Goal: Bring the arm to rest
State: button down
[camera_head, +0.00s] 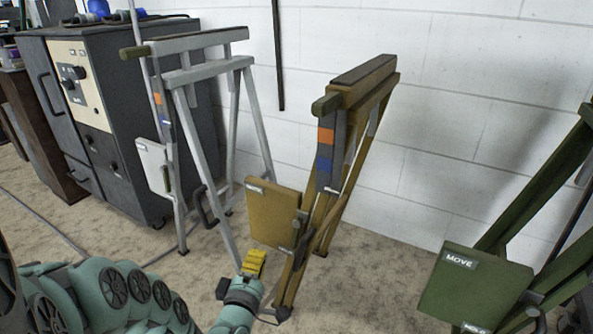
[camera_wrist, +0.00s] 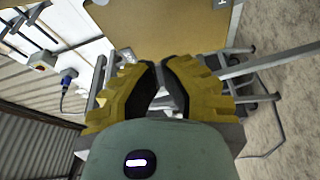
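My gripper (camera_head: 254,264) has yellow fingers and is low in the head view, in front of the ochre stand. My teal arm (camera_head: 120,290) reaches to it from the lower left. In the wrist view the two yellow fingers (camera_wrist: 158,68) converge with a narrow dark gap between their tips. I cannot tell whether they are apart, touching or holding something. The ochre stand (camera_head: 365,85) has an ochre panel (camera_head: 272,215) just beyond my gripper. In the wrist view an ochre board (camera_wrist: 160,25) lies beyond the fingertips. Contact with the stand cannot be made out.
A grey stand (camera_head: 215,78) with a white panel (camera_head: 154,165) is at left. A dark cabinet (camera_head: 120,120) is behind it. A green stand's panel (camera_head: 470,285) marked MOVE is at right. A white block wall (camera_head: 450,90) closes the back. Bare floor (camera_head: 375,270) lies between the ochre and green stands.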

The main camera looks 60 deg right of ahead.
jog(key=shift+s+d, duration=0.15)
jog(key=shift+s, duration=0.05)
jog(key=shift+w, duration=0.1)
